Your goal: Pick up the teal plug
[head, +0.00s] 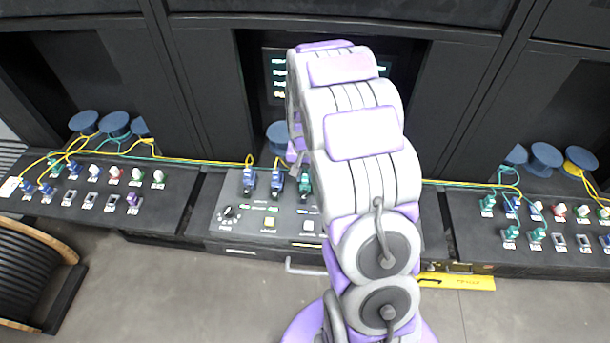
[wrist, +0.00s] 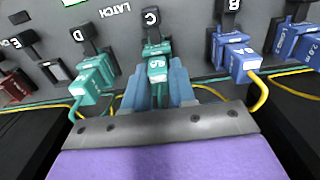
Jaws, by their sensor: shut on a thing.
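A teal plug (wrist: 157,66) with a white label sits upright at the slot marked C in the wrist view. The blue-grey fingers of my gripper (wrist: 157,88) stand on either side of it and are shut on it. The plug still lines up with the black slot fitting behind it; I cannot tell if it is seated. A second teal plug (wrist: 94,78) is at slot D, to the left and apart from the fingers. In the head view, my arm hides most of the gripper, and a teal plug (head: 304,187) shows beside the arm on the middle console.
Blue plugs (wrist: 235,58) stand at slot B, close to the right. Yellow and teal cables (wrist: 262,92) run near the fingers. In the head view, side benches (head: 90,200) hold several plugs and connectors, with blue spools (head: 84,122) behind. A large cable reel (head: 35,270) stands at lower left.

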